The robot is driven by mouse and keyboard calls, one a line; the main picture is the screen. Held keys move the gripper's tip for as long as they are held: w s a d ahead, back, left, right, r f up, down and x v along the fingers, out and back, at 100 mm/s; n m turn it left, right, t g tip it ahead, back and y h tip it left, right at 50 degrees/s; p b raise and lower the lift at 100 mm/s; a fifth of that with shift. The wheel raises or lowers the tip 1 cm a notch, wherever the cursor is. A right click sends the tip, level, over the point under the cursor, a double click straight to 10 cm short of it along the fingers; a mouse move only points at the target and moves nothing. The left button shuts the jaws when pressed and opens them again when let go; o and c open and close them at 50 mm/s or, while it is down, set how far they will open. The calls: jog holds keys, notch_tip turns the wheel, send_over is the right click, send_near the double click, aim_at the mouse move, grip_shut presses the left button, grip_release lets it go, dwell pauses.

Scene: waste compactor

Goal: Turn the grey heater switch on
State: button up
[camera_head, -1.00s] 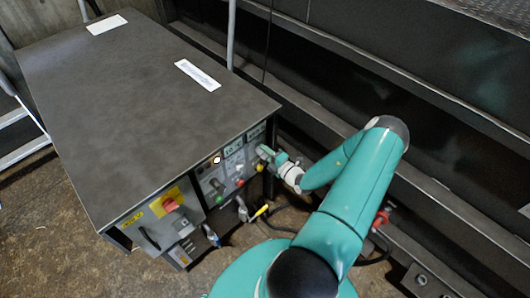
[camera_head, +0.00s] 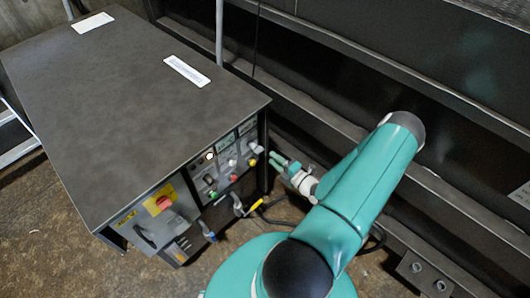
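The control panel is on the front of a dark cabinet (camera_head: 140,95). It carries several small grey switches. A grey switch (camera_head: 255,147) at its right end is the one closest to my gripper; I cannot read the labels, so I cannot tell which is the heater switch. My gripper (camera_head: 273,160) is just right of the panel's right end, apart from that switch. Its teal fingers are too small in view to tell how far apart they are. Nothing shows held in it. The switch positions are too small to read.
Green, red and yellow (camera_head: 252,162) buttons sit below the switches. A red rotary switch (camera_head: 164,202) on a yellow plate is at the panel's left. Cables and a yellow connector (camera_head: 255,205) hang below. Dark metal beams (camera_head: 340,118) run behind my arm on the right.

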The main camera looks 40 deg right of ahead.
jog(key=s, duration=0.4)
dwell(0.5)
jog(key=w+a+r+n+g+y, duration=0.3)
jog(key=a+r+n+g+y, duration=0.3)
jog(key=a+r+n, duration=0.7)
jog(key=w+a+r+n+g+y, duration=0.3)
jog(key=a+r+n+g, duration=0.6)
jog(key=n, duration=0.8)
jog(key=s+a+r+n+t+h, duration=0.1)
jog(key=s+a+r+n+h, duration=0.2)
jog(key=r+n, duration=0.4)
jog(key=s+a+r+n+h, duration=0.3)
jog(key=r+n, duration=0.4)
jog(key=n, duration=0.2)
jog(key=s+a+r+n+t+h, duration=0.1)
jog(key=s+a+r+n+h, duration=0.2)
jog(key=r+n, duration=0.4)
jog(key=shift+s+a+r+n+t+h, duration=0.2)
jog(key=shift+s+a+n+t+h, duration=0.15)
jog(key=shift+s+a, duration=0.2)
